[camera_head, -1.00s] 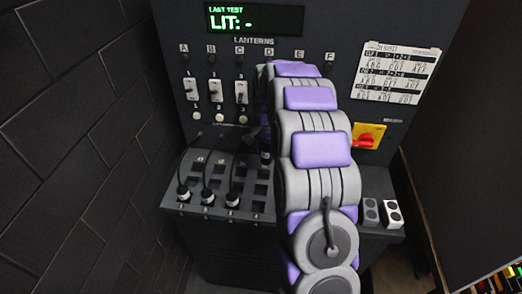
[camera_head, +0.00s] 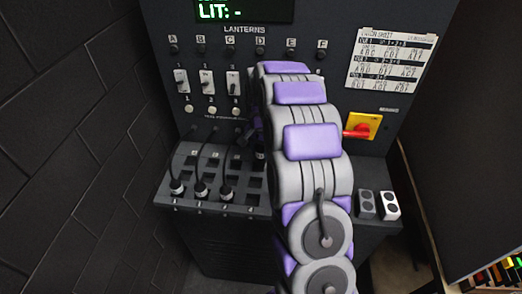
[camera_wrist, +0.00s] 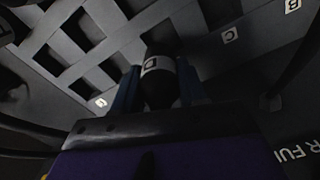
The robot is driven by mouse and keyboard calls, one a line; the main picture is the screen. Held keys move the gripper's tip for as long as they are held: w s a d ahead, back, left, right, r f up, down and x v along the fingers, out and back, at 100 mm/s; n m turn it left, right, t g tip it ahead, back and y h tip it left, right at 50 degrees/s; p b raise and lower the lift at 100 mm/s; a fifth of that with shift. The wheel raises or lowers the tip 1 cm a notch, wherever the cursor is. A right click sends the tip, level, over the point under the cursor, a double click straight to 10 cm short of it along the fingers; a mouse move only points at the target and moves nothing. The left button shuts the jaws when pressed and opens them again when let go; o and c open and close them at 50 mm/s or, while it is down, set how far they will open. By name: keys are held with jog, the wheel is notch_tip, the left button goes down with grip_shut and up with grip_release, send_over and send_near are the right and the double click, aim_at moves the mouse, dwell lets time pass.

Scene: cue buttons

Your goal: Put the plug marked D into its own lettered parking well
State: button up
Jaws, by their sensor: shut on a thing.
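In the wrist view, a dark plug with a white band marked D (camera_wrist: 150,64) sits between the two blue fingers of my gripper (camera_wrist: 158,88), which is shut on it. The plug is over or at the console's grid of dark square wells (camera_wrist: 75,45); I cannot tell whether its tip is inside one. Small letter labels B (camera_wrist: 292,5) and C (camera_wrist: 229,35) show beside the wells, and another label (camera_wrist: 100,101) is hard to read. In the head view my gripper (camera_head: 254,140) is mostly hidden behind my arm, above the sloped well panel (camera_head: 255,198).
Three other corded plugs (camera_head: 201,188) stand in the front row of the panel. Above are switches (camera_head: 207,82) and a display reading LIT: -. A red-yellow rotary switch (camera_head: 362,126) and two small two-button boxes (camera_head: 379,204) are at the right. A dark wall is at left.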

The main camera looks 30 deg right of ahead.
aim_at(257, 157)
jog(key=shift+s+a+p, duration=0.1)
jog(key=shift+a+p, duration=0.2)
jog(key=shift+a, duration=0.2)
jog(key=shift+a+f, duration=0.15)
jog(key=shift+f, duration=0.8)
jog(key=shift+a+f, duration=0.25)
jog(key=shift+f, duration=0.05)
dwell(1.0)
jog(key=shift+r, duration=0.2)
jog(key=shift+d+r+p, duration=0.1)
jog(key=shift+r+p, duration=0.5)
jog(key=shift+r, duration=0.95)
